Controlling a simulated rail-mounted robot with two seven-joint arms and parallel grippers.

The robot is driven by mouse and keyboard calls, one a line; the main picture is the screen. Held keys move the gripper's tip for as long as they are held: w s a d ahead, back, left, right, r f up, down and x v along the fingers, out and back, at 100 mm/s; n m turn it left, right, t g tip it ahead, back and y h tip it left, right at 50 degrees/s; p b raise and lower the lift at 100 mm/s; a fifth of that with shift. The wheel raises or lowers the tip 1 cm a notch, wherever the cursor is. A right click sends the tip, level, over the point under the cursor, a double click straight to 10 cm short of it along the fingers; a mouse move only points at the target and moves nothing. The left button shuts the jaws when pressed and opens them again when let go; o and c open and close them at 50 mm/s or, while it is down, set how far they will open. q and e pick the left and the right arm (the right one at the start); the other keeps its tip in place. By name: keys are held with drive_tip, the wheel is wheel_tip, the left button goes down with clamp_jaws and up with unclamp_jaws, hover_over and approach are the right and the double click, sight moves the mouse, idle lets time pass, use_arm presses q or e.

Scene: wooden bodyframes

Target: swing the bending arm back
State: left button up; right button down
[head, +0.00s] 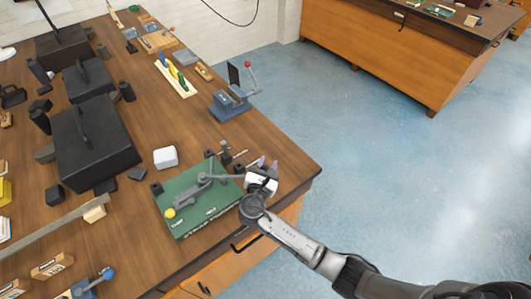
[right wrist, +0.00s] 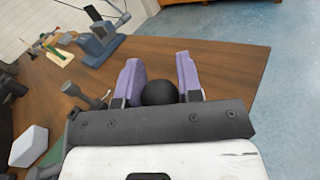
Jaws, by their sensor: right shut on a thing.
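The bender sits on a green base plate (head: 222,208) near the table's right front corner. Its grey bending arm (head: 226,177) runs from the pivot out to the right, toward my right gripper (head: 267,166). In the right wrist view, the purple fingers of my right gripper (right wrist: 159,88) are shut on a black ball knob (right wrist: 159,93), one finger on each side. The knob is mostly hidden in the head view. A second grey lever ends in a yellow ball (head: 169,213) at the plate's left front. My left gripper is not in view.
A white block (head: 165,157) lies behind the plate at left. A blue-grey vise (head: 231,103) with a red knob stands farther back near the right edge. Large black boxes (head: 93,150) fill the left. The table top between plate and vise is fairly clear.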

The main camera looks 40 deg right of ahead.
drive_tip(key=shift+s+a+m+g+h, duration=0.3)
drive_tip(key=shift+s+g, duration=0.05)
drive_tip(key=shift+g, duration=0.05)
drive_tip(key=c, duration=1.1)
unclamp_jaws()
drive_tip(key=shift+o, duration=1.3)
drive_tip(key=shift+s+a, duration=0.1)
drive_tip(key=shift+s, duration=0.1)
drive_tip(key=shift+o, duration=0.3)
drive_tip(key=shift+w, duration=0.1)
drive_tip(key=shift+s+a, duration=0.3)
drive_tip(key=shift+a, duration=0.1)
drive_tip(key=v, duration=1.2)
drive_tip(key=shift+s+a, duration=0.2)
drive_tip(key=shift+a, duration=0.1)
